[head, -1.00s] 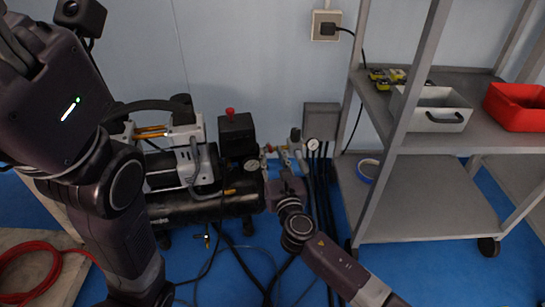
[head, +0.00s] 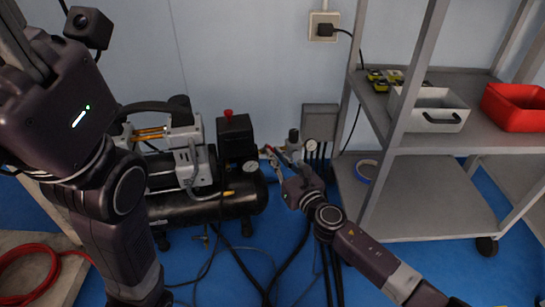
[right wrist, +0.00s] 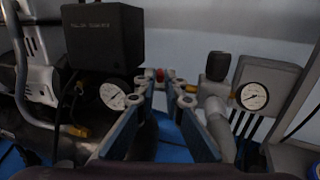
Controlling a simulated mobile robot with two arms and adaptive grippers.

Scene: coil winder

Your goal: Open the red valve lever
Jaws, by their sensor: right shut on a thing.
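The red valve lever (right wrist: 160,74) shows as a small red spot between my right fingertips in the right wrist view; the fingers hide most of it. In the head view red also shows (head: 269,149) at the fingertips, beside the compressor. My right gripper (head: 273,156) is shut on the lever; its two fingers converge there in the right wrist view (right wrist: 161,84). My left arm fills the left of the head view. Its gripper (head: 22,45) is cut off by the top left corner, so its opening is hidden.
The black compressor tank (head: 210,205) stands left of my right gripper. A regulator gauge (right wrist: 252,96) is close on the right of the fingers, another gauge (right wrist: 113,96) on the left. A grey shelf cart (head: 430,200) stands right. Hoses lie on the blue floor.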

